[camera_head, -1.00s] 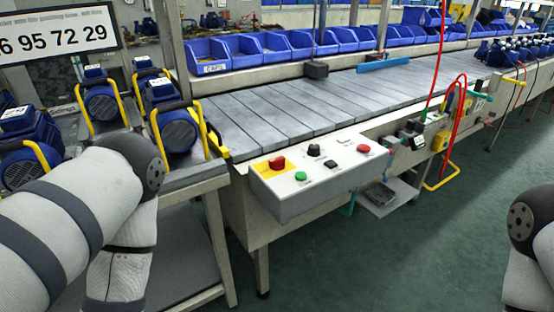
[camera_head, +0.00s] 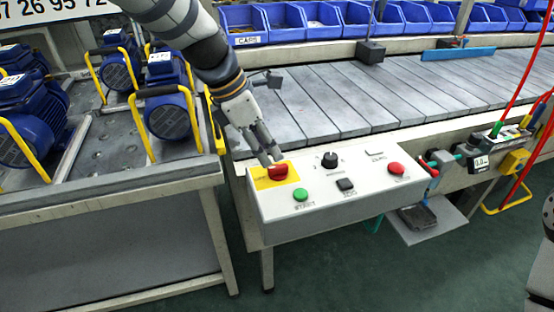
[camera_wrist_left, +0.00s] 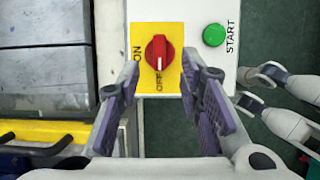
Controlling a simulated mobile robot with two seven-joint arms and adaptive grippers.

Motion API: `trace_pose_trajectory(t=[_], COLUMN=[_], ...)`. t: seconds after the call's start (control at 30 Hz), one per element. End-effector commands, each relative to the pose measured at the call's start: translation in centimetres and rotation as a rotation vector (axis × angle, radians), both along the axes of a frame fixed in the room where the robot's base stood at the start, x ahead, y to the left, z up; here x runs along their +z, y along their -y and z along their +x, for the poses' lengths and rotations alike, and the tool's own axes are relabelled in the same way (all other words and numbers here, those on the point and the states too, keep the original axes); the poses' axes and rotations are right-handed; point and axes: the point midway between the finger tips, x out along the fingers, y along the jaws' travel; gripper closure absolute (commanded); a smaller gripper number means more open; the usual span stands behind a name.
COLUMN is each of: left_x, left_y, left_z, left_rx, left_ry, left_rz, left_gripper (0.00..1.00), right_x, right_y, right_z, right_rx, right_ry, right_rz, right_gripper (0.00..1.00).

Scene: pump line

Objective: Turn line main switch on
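The line main switch is a red rotary knob (camera_head: 278,172) on a yellow plate (camera_head: 262,184) at the left end of the white control panel (camera_head: 330,210). In the left wrist view the knob (camera_wrist_left: 159,52) has its white mark pointing down at OFF; ON is printed to its left. My left gripper (camera_head: 270,160) reaches down from above, its fingertips close at the knob. In the left wrist view its purple-padded fingers (camera_wrist_left: 157,76) are apart, one on each side below the knob. Contact cannot be told.
The panel also carries a green START button (camera_head: 300,195), a black knob (camera_head: 329,160), a black button (camera_head: 345,184) and a red button (camera_head: 396,168). Blue pumps (camera_head: 168,112) stand on a table at left. The grey conveyor (camera_head: 340,95) runs behind the panel.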

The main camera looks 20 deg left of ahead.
Motion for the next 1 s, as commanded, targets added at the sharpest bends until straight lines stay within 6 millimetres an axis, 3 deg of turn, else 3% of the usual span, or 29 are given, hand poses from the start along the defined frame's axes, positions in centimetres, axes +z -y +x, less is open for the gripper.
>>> trace_pose_trajectory(t=[0.03,0.2,0.57,0.73,1.0], left_x=[-1.7,-4.4,-5.1,-5.1,-5.2], left_y=[0.4,1.4,1.7,1.7,1.7], left_z=[0.2,0.9,1.2,1.2,1.2], left_rx=[-0.001,-0.002,-0.002,-0.002,-0.002], left_ry=[-0.011,-0.005,0.001,0.002,0.001], left_rz=[0.0,0.001,0.002,0.003,0.003], left_gripper=[0.67,0.67,0.67,1.0,1.0], right_x=[-0.4,-0.8,-0.8,-0.8,-0.8], right_y=[0.0,0.0,0.0,0.0,0.0], right_z=[-0.4,-0.8,-0.8,-0.8,-0.8], right_rx=[0.0,-0.001,-0.001,-0.001,-0.001], right_ry=[-0.013,-0.027,-0.028,-0.028,-0.029], right_rz=[0.0,-0.001,-0.001,-0.001,-0.001], right_gripper=[0.0,0.0,0.0,0.0,0.0])
